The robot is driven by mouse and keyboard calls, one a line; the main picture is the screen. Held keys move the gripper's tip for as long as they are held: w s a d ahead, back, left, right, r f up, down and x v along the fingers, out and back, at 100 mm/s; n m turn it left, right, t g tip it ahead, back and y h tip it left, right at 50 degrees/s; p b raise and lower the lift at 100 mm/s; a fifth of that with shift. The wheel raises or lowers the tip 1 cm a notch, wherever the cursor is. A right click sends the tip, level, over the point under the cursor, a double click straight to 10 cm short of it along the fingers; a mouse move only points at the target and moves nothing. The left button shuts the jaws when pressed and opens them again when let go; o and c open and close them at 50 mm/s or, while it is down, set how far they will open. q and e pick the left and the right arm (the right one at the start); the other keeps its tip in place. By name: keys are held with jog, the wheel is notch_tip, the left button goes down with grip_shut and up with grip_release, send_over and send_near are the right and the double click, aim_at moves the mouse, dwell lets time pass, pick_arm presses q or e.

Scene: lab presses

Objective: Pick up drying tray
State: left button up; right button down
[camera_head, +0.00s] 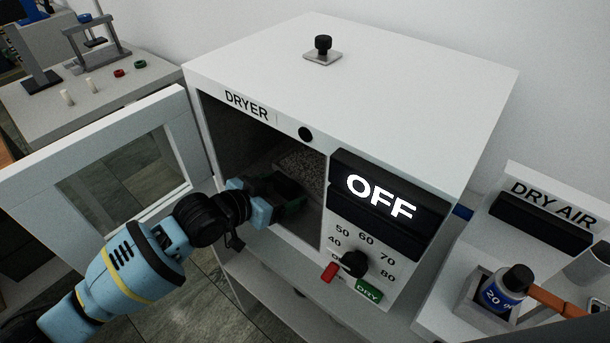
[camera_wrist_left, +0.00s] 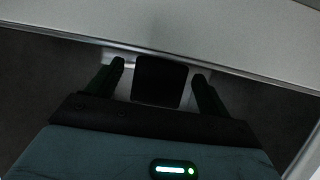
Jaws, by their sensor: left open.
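The drying tray (camera_head: 303,163) is inside the dryer, partly hidden by my left gripper and the shadow; a grey speckled surface shows. My left gripper (camera_head: 292,190) reaches through the open dryer doorway. In the left wrist view its fingers (camera_wrist_left: 159,84) are open, one on either side of the black handle, with gaps showing between. My right gripper is not in view.
The white dryer (camera_head: 370,65) has its door (camera_head: 110,165) swung open to the left. Its display (camera_head: 388,197) reads OFF, above a black knob (camera_head: 354,263). A dry air unit (camera_head: 540,220) and a small bottle (camera_head: 503,288) stand at the right.

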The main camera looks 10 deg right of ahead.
pick_arm(q)
jog(key=c, duration=1.2)
jog(key=shift+r, duration=0.1)
notch_tip(320, 180, up, 10)
jog(key=shift+f+p, duration=0.1)
jog(key=shift+p, duration=0.25)
